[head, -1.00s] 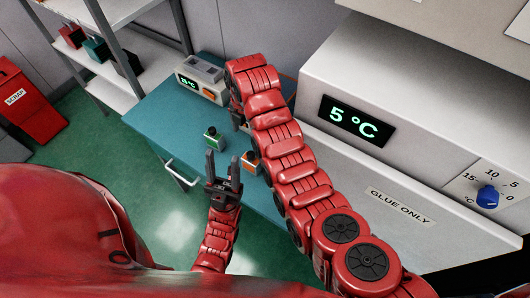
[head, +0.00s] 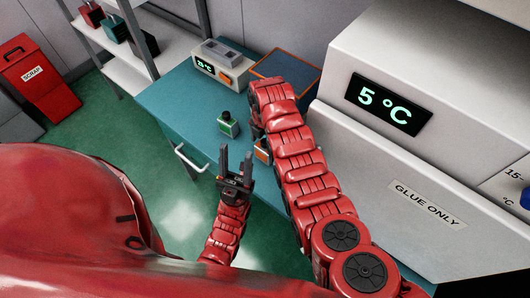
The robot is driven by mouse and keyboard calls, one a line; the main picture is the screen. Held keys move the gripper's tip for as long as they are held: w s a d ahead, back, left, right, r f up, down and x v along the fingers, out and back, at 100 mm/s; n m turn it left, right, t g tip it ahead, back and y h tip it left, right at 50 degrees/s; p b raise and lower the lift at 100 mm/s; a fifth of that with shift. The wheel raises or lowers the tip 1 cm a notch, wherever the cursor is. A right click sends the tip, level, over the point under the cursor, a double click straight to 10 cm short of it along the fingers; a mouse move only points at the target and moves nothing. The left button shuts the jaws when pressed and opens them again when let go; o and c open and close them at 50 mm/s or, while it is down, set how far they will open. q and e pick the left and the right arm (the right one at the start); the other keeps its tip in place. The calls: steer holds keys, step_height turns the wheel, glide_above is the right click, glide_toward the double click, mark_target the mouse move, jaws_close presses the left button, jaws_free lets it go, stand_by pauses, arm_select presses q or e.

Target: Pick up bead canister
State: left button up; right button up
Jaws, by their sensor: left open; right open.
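Two small block-like containers stand on the teal table (head: 180,100). One is a green container (head: 228,125) with a black top, in the open. The other is an orange container (head: 263,151), partly covered by my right arm. I cannot tell which of them is the bead canister. My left gripper (head: 236,155) points up the picture with its two dark fingers apart and nothing between them. In the picture it lies just below the green container and left of the orange one. My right arm arches over the table's right part, and its gripper is hidden behind its links.
A white cabinet marked "GLUE ONLY" (head: 425,203), with a 5 °C display, stands on the right. A grey device (head: 217,65) and an orange-edged blue tray (head: 287,68) sit at the table's back. A shelf (head: 125,40) and red scrap bin (head: 40,80) stand left.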

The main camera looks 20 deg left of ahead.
mark_target(265, 150)
step_height(265, 150, down, 3)
steer(key=shift+w+b, duration=0.1)
steer(key=shift+b, duration=0.6)
steer(key=shift+f, duration=0.15)
steer(key=shift+w, duration=0.1)
steer(key=c, duration=1.3)
